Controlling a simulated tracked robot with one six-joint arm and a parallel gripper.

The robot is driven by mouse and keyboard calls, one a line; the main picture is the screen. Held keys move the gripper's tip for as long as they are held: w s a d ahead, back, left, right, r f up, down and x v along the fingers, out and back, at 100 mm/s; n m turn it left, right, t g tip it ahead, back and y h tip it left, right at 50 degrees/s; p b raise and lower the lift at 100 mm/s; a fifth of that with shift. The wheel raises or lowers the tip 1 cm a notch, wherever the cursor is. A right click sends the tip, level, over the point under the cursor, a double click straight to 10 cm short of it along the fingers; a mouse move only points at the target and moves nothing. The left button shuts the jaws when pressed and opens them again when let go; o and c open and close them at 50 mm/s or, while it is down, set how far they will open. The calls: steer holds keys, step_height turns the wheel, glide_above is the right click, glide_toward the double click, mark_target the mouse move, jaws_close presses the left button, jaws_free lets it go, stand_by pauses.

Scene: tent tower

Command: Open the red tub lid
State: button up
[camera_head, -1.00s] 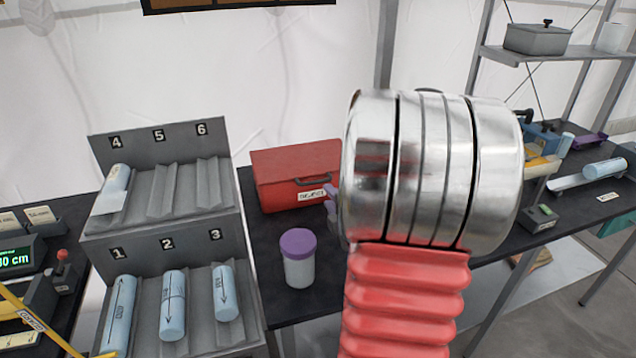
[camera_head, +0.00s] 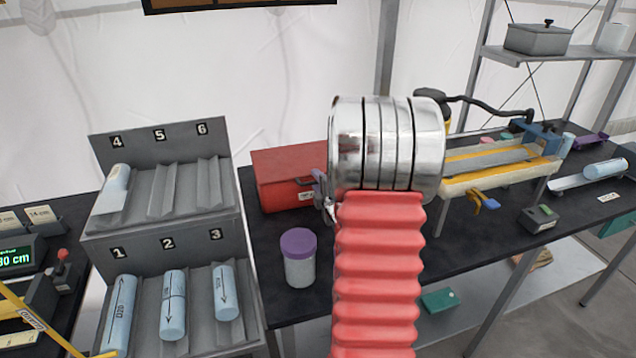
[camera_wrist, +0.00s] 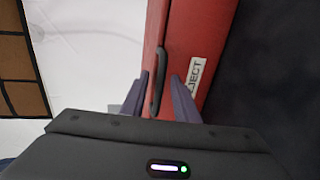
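The red tub (camera_head: 283,185) with its red lid (camera_head: 285,160) stands on the black table, left of my arm; the lid is shut. My arm hides its right part and handle in the head view. In the wrist view the red tub (camera_wrist: 212,40) fills the upper middle, with a dark handle (camera_wrist: 157,85) and a white label reading "JECT" (camera_wrist: 192,84). My gripper (camera_wrist: 160,76) is open, its purple fingers on either side of the handle, with gaps visible. Whether they reach past it I cannot tell. One purple finger shows in the head view (camera_head: 318,186).
A purple-lidded jar (camera_head: 298,262) stands in front of the tub. A grey numbered rack (camera_head: 160,240) with several blue cylinders is at left. A yellow-railed device (camera_head: 495,165) stands at right. Dark table shows between jar and arm.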

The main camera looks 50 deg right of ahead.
steer(key=shift+c, duration=0.3)
steer(key=shift+f, duration=0.1)
steer(key=c, duration=0.6)
steer(key=shift+f, duration=0.1)
jaws_close()
